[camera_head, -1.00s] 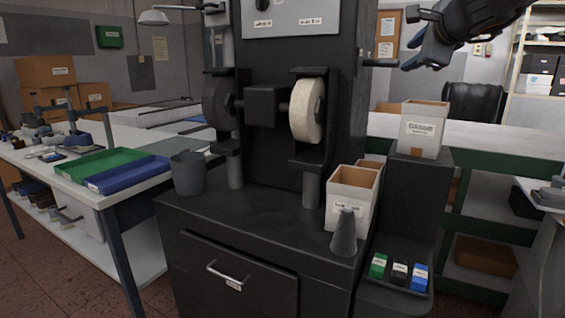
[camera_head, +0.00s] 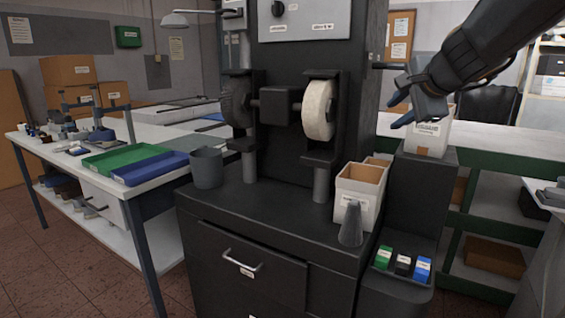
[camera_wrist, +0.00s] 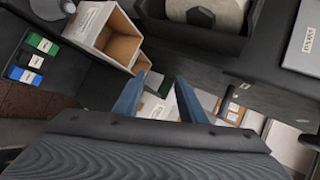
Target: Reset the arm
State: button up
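My gripper (camera_head: 397,111) hangs at the upper right in the head view, in front of the labelled open-topped box (camera_head: 426,139) on the raised black shelf. It hides part of that box. In the wrist view my gripper (camera_wrist: 158,88) shows two blue fingers spread apart with nothing held between them. The dark arm reaches in from the top right and bends down to the gripper.
A black grinding machine (camera_head: 290,185) with two wheels stands in the middle. Open boxes (camera_head: 357,195), a grey cone (camera_head: 351,226) and small coloured blocks (camera_head: 403,265) sit at its right. A grey cup (camera_head: 207,168) and green tray (camera_head: 122,160) are left.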

jog(key=s+a+f+n+g+p, duration=0.1)
jog(key=s+a+f+n+g, duration=0.1)
jog(key=s+a+f, duration=0.3)
jog(key=s+f+n+g+y, duration=0.1)
jog(key=s+f+n+g, duration=0.15)
jog(key=f, duration=0.35)
jog(key=s+a+f+n+g+p, duration=0.1)
jog(key=s+a+f+n, duration=0.2)
jog(key=f, duration=0.3)
jog(key=s+f+n+g+h, duration=0.1)
jog(key=s+f+n+g, duration=0.2)
jog(key=s+f, duration=0.3)
jog(key=s+f+n+g+p, duration=0.1)
jog(key=s+f+n+g, duration=0.2)
jog(key=s, duration=1.1)
notch_tip(320, 180, down, 3)
jog(key=a+n, duration=0.1)
jog(key=n, duration=0.2)
jog(key=shift+h, duration=0.4)
